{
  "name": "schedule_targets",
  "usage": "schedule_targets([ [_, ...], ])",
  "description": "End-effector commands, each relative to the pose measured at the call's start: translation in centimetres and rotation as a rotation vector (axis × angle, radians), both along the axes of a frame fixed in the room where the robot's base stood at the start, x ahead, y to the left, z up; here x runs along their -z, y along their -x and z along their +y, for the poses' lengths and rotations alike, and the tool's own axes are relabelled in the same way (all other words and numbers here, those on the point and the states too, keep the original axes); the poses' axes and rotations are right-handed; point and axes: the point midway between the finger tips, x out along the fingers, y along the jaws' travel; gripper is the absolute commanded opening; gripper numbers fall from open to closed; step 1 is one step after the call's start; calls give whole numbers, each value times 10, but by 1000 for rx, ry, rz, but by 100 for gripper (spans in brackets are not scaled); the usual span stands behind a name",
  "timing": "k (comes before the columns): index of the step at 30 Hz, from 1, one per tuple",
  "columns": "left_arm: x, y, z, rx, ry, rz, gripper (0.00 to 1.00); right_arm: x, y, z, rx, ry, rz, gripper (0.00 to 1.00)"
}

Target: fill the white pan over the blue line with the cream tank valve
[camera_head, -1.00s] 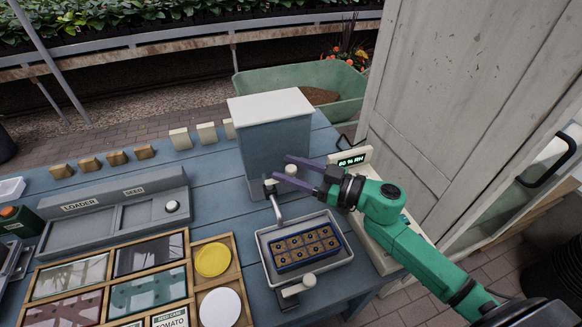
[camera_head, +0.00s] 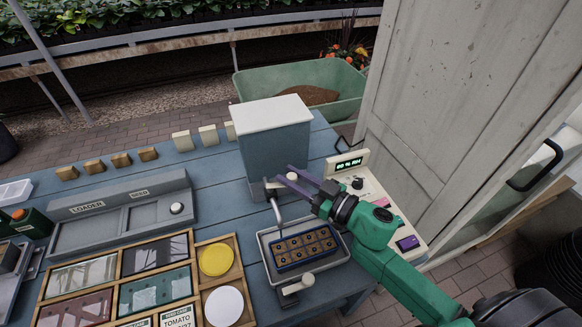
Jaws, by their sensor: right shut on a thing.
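The tank (camera_head: 275,145) is a blue-grey box with a white lid on the blue table. Its cream valve knob (camera_head: 293,176) sits low on its front, between the fingers of my right gripper (camera_head: 286,174), which is shut on it. A metal spout (camera_head: 276,208) bends down from the tank over the pan. The white pan (camera_head: 338,262) stands below and holds a blue seed tray (camera_head: 285,262) with several brown cells. I cannot make out the blue line or the water level. My left gripper is out of view.
A cream meter box (camera_head: 380,200) with a lit display stands right of the tank. A second cream knob (camera_head: 307,281) is at the pan's front. A wooden seed case (camera_head: 240,270) and a grey loader (camera_head: 120,220) lie left. A pale cabinet (camera_head: 460,100) rises at the right.

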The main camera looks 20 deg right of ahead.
Motion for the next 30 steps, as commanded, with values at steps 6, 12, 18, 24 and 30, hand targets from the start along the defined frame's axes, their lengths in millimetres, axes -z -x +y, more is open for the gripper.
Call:
schedule_targets([
  [6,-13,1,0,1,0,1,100,-1,9,3,178,-9,4,0],
  [12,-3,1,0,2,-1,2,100,3,16,5,327,-10,3,0],
  [18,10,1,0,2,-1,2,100,3,21,7,434,-6,2,0],
  [24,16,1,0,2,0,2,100,2,23,9,487,-1,1,0],
  [30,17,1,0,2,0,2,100,0,24,10,500,0,0,0],
])
